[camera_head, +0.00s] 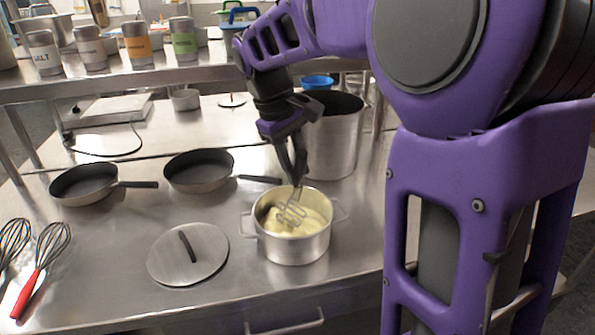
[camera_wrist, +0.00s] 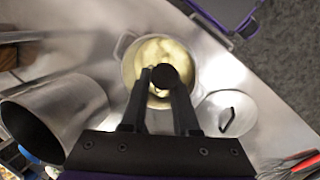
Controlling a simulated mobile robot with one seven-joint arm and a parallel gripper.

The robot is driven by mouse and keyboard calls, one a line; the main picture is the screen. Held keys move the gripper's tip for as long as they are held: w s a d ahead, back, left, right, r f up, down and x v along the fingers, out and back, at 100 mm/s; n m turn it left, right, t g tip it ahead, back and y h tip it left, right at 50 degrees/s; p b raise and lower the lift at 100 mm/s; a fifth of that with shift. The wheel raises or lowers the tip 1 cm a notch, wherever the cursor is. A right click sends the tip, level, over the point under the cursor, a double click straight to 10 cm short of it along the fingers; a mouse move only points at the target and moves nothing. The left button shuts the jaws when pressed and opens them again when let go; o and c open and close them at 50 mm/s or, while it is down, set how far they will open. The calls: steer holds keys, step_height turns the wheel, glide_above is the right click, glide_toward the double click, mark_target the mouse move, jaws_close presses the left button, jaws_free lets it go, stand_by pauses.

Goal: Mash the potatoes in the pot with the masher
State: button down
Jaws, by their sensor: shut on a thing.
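My gripper (camera_head: 291,160) is shut on the masher (camera_head: 292,212), above the pot. The masher's wire head reaches down into the pot, and its handle is mostly hidden between my fingers. In the wrist view the dark round handle end sits between the fingertips of my gripper (camera_wrist: 160,88). The steel pot (camera_head: 295,250) has two side handles and stands upright on the counter. Pale yellow potatoes (camera_head: 312,225) lie in it around the masher head. They also show in the wrist view (camera_wrist: 165,50). I cannot tell how smooth they are.
A pot lid (camera_head: 205,262) lies left of the pot. Two frying pans (camera_head: 85,183) (camera_head: 190,172) stand behind it, and a tall stockpot (camera_head: 335,145) stands close behind the pot. Whisks (camera_head: 42,262) lie at the left. A shelf (camera_head: 130,80) with seasoning jars runs along the back.

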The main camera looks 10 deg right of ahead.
stand_by(0.3)
steer(key=shift+f+b, duration=1.3)
steer(key=shift+f, duration=0.85)
steer(key=s+r+p, duration=0.1)
steer(key=s+r, duration=0.1)
steer(key=r, duration=0.1)
steer(key=s+r+p, duration=0.1)
steer(key=shift+a+r+p, duration=0.15)
steer(key=shift+a+p, duration=0.1)
steer(key=shift+p, duration=0.05)
step_height(320, 180, down, 4)
steer(key=b, duration=0.2)
steer(key=shift+b, duration=0.3)
